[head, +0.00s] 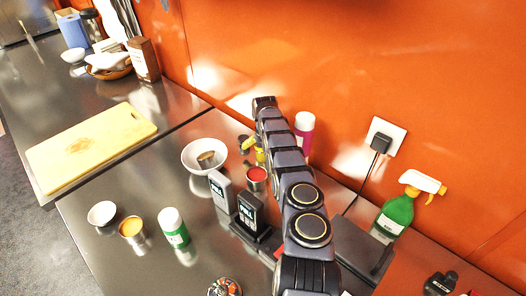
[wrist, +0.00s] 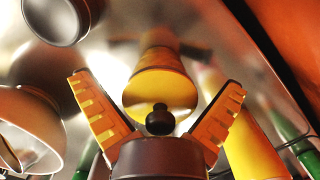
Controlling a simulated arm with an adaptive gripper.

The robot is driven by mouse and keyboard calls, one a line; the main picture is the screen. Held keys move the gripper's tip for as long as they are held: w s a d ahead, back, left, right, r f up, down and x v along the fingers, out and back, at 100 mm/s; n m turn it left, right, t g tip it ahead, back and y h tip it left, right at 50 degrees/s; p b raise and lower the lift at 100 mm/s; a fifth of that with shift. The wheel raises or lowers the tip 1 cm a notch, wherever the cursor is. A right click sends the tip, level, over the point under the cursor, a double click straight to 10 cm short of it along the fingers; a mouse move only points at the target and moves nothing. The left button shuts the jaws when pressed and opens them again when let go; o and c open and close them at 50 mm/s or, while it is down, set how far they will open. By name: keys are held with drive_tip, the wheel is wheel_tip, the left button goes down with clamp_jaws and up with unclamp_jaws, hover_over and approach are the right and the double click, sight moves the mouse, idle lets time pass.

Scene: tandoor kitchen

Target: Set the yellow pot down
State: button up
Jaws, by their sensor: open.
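In the wrist view, the yellow pot (wrist: 160,88) shows as a rounded yellow body between the two fingers of my gripper (wrist: 160,105). A small dark knob appears in front of it. The fingers are spread wide, with a visible gap on each side of the pot, so nothing is gripped. The pot appears to stand on the shiny steel counter (wrist: 120,65). In the head view, my arm covers much of this area. Small yellow patches show beside my gripper (head: 252,148), and I cannot tell pot from finger there.
A white bowl (head: 204,153) and a red-topped tin (head: 256,175) stand close to my gripper. Dark boxes (head: 250,212), a green-labelled jar (head: 173,226) and a tin with yellow contents (head: 132,228) stand nearer. The orange wall (head: 300,60) is behind. A yellow board (head: 92,145) lies left.

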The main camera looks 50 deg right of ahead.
drive_tip(key=r, duration=0.4)
drive_tip(key=a+r, duration=0.1)
drive_tip(key=r, duration=0.7)
drive_tip(key=shift+s+a, duration=0.15)
drive_tip(key=shift+s, duration=0.2)
